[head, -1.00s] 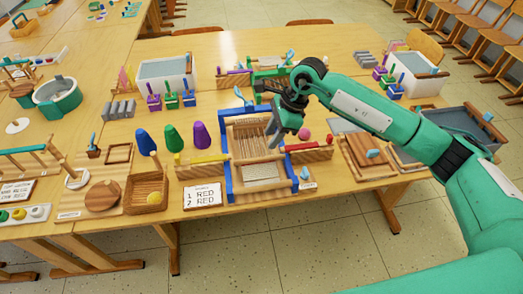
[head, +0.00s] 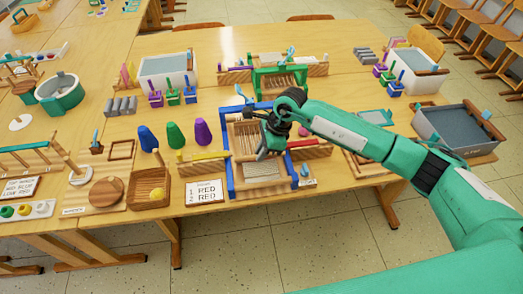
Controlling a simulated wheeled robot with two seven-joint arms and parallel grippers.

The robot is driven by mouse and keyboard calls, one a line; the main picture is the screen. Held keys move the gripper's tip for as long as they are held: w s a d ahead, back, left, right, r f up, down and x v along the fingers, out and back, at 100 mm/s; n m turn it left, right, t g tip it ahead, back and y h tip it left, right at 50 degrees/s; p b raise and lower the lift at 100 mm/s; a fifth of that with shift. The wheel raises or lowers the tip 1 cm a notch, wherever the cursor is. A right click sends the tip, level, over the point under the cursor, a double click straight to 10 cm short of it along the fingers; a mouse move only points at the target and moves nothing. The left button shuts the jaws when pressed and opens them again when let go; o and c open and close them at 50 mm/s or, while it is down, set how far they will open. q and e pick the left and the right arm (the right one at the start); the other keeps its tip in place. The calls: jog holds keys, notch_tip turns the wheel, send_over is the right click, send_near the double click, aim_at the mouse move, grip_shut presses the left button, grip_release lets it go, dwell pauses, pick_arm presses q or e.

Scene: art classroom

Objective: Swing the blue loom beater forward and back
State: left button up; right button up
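The blue loom (head: 229,177) stands near the front edge of the middle table, with a blue frame, wooden bars and pale threads. A small blue handle (head: 240,94) rises at its back left. I cannot clearly tell the beater from the loom's other bars. My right gripper (head: 263,153) is over the right half of the loom, pointing down at the threads. It hides part of the bars there. Whether it touches them, and whether its fingers are open or shut, I cannot tell. My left gripper is not in view.
A green loom (head: 257,82) stands behind. A grey tray (head: 452,126) is at the right. Low wooden racks flank the blue loom closely.

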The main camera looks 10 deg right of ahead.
grip_shut()
